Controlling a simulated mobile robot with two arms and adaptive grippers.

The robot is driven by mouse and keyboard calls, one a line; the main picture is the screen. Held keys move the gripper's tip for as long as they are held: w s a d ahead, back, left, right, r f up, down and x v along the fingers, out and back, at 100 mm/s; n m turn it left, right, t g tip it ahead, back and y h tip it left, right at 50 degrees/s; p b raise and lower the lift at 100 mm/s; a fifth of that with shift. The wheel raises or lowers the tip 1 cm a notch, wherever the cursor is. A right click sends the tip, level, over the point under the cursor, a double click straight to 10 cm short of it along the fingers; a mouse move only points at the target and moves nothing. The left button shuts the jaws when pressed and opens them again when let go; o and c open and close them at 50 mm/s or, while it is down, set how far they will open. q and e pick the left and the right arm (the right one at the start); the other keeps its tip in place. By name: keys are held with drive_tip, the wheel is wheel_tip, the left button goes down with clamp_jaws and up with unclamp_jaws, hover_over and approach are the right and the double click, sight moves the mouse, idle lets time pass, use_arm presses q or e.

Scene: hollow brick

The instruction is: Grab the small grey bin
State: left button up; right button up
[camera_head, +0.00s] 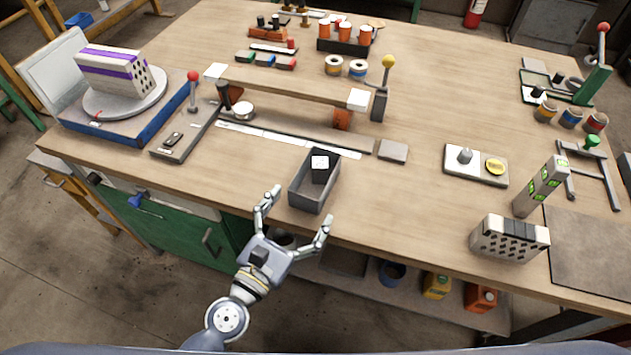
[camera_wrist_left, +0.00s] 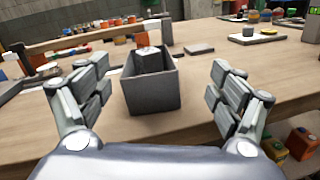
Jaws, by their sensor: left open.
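The small grey bin (camera_head: 309,192) stands upright on the wooden table near its front edge, with a black block (camera_head: 322,167) bearing a white top inside it. My left gripper (camera_head: 297,212) is open just in front of the bin, its fingers spread to either side and pointing at it. In the left wrist view the bin (camera_wrist_left: 152,92) sits between the two open fingers (camera_wrist_left: 155,98), with a gap on each side. The fingers do not touch it. My right gripper is not in view.
A grey block (camera_head: 392,151) and a long metal rule (camera_head: 290,139) lie behind the bin. A hollow brick (camera_head: 509,239) stands at the right. A turntable (camera_head: 125,92) with a purple-striped brick (camera_head: 115,70) is at the left. Table surface right of the bin is clear.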

sight(316, 171)
use_arm(q)
drive_tip(key=shift+w+a+f+n+y, duration=0.15)
drive_tip(key=shift+a+n+y, duration=0.1)
drive_tip(key=shift+n, duration=0.3)
drive_tip(key=shift+w+a+f+n+y, duration=0.15)
drive_tip(key=shift+a+n+y, duration=0.1)
drive_tip(key=shift+n, duration=0.3)
drive_tip(key=shift+w+a+f+n, duration=0.1)
drive_tip(key=shift+w+a+n, duration=0.05)
drive_tip(key=shift+w+n, duration=0.2)
drive_tip(key=shift+n+t+y, duration=0.25)
drive_tip(key=shift+t+y, duration=0.05)
drive_tip(key=p+x, duration=0.1)
drive_tip(key=x, duration=0.3)
drive_tip(key=shift+w+p, duration=0.3)
drive_tip(key=shift+w+d+f, duration=0.1)
drive_tip(key=shift+w+d, duration=0.25)
drive_tip(key=shift+w, duration=0.1)
drive_tip(key=x, duration=0.4)
drive_tip(key=shift+w+d+f+p, duration=0.2)
drive_tip(key=shift+w+d+p, duration=0.1)
drive_tip(key=shift+d, duration=0.1)
drive_tip(key=shift+s, duration=0.1)
drive_tip(key=c, duration=1)
drive_tip(key=shift+r, duration=0.1)
drive_tip(key=shift+c, duration=0.3)
